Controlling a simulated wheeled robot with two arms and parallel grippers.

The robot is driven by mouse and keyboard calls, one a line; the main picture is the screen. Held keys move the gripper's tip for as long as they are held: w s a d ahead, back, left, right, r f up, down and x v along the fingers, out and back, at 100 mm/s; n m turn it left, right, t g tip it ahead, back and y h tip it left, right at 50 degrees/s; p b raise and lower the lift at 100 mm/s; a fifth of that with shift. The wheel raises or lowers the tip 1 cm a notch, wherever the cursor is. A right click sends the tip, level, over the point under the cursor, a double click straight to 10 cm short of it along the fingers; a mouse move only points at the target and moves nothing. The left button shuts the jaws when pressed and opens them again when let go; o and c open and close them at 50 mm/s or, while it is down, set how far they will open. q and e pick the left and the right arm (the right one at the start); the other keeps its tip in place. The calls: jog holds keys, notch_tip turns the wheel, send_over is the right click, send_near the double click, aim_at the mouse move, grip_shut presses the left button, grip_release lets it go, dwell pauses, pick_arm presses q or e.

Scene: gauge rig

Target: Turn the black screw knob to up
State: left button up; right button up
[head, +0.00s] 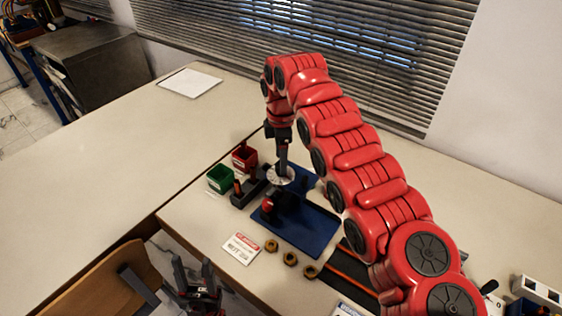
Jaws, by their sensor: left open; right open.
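The gauge rig stands on a blue base plate (312,232) on the table. It has a pale round dial (280,177) at its back and a dark part with a red piece (268,203) in front. The black screw knob cannot be told apart for sure among the dark parts, and its setting cannot be read. My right gripper (283,170) points down at the dial, with its fingers over or against it; contact cannot be told. It is open, though the fingers look close together from here. My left gripper (193,266) is open and empty, low in front of the table edge.
A green bin (220,179) and a red bin (244,157) stand left of the rig beside a dark holder (246,190). A sign card (241,248) and brass nuts (290,258) lie in front. A wooden chair (95,285) is at the lower left. The left table is mostly clear.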

jog(key=r, duration=0.2)
jog(key=r+p, duration=0.1)
jog(key=r, duration=0.1)
jog(key=r+p, duration=0.1)
jog(key=r, duration=0.1)
jog(key=shift+a+r, duration=0.25)
jog(key=shift+r, duration=0.05)
notch_tip(320, 180, up, 9)
jog(key=p, duration=0.9)
jog(key=shift+d, duration=0.2)
